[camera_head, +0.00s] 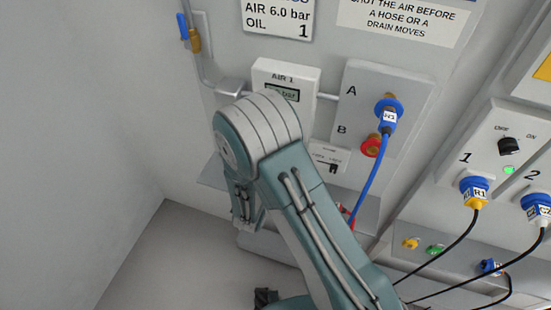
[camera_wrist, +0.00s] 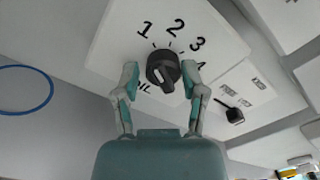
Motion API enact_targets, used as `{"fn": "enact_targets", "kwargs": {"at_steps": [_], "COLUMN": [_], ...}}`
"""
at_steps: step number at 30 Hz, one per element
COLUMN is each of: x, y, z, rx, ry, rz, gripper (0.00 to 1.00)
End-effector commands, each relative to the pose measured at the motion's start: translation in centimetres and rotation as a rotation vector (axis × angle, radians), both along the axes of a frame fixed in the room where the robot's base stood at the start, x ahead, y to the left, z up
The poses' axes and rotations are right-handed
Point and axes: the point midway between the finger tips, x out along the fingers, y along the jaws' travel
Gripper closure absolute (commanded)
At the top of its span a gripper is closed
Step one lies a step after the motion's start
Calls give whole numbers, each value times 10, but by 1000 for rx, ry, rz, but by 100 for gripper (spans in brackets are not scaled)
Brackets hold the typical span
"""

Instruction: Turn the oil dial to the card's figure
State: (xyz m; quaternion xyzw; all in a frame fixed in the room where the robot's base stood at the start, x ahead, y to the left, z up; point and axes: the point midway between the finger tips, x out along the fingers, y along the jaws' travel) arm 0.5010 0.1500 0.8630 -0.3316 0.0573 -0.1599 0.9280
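The card (camera_head: 278,18) in the head view reads AIR 6.0 bar, OIL 1. In the wrist view the oil dial is a black round knob (camera_wrist: 163,69) on a white plate (camera_wrist: 118,44) with figures 1, 2, 3 and 4 around its upper side. A ridge with a pale mark runs toward the knob's lower right; I cannot tell surely which figure it points at. My gripper (camera_wrist: 161,72) is open, one finger on each side of the knob, with small gaps showing. In the head view my arm hides the dial.
An air gauge box (camera_head: 285,76) stands above my wrist. To the right are a port panel (camera_head: 371,77) with a blue hose (camera_head: 369,180) and a red port. A small black switch (camera_wrist: 235,115) sits right of the dial. Farther right are cabled plugs (camera_head: 474,190).

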Motion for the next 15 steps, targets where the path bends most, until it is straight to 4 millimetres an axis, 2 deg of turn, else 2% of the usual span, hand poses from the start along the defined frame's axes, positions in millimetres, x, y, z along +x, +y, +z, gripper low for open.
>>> {"fn": "enact_targets", "kwargs": {"at_steps": [11,15], "x": [-1,-9], "y": [-3,1], "z": [0,0], "rx": [0,1], "ry": [1,2], "rz": [-5,-3], "gripper": [21,21]}}
